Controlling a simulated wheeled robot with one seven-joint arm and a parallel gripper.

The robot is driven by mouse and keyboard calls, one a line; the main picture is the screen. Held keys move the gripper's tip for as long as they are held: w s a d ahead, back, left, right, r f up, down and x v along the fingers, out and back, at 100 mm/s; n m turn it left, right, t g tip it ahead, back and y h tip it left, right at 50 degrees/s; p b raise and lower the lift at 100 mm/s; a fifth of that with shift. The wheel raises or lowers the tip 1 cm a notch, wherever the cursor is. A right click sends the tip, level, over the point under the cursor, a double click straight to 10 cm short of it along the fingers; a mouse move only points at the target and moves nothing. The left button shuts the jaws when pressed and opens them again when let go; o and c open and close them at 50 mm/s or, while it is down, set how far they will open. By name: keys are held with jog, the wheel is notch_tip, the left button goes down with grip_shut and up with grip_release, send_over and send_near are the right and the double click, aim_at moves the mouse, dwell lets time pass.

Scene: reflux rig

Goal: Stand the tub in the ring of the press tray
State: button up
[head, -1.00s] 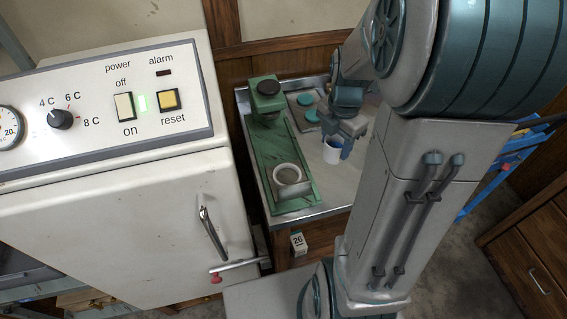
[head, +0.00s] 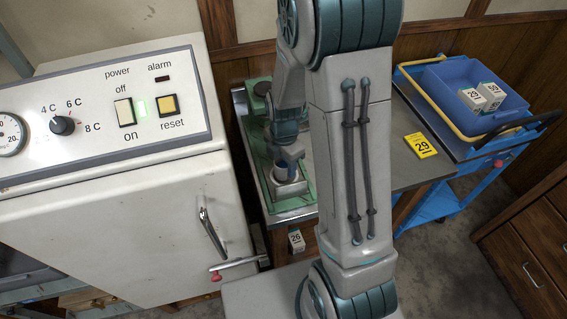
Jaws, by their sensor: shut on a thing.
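The tub (head: 281,175) is a small white cup, seen in the head view between my gripper and the press tray. My gripper (head: 284,164) is shut on the tub and is over the ring end of the tray. The press tray (head: 307,193) is a green plate on the bench. Its ring is mostly hidden behind the tub and my gripper, with a pale grey plate (head: 291,190) showing in front. I cannot tell whether the tub is inside the ring or just above it.
The fridge-like cabinet (head: 110,220) stands close on the left of the bench. My arm covers the bench's middle. On the right are a yellow 29 tag (head: 421,145) on a bench top and a blue cart (head: 440,205) with a blue bin (head: 455,80) holding white boxes.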

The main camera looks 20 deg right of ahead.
jog(key=shift+f, duration=0.65)
jog(key=shift+f, duration=0.15)
jog(key=shift+f, duration=0.1)
jog(key=o, duration=1)
jog(key=shift+r, duration=0.2)
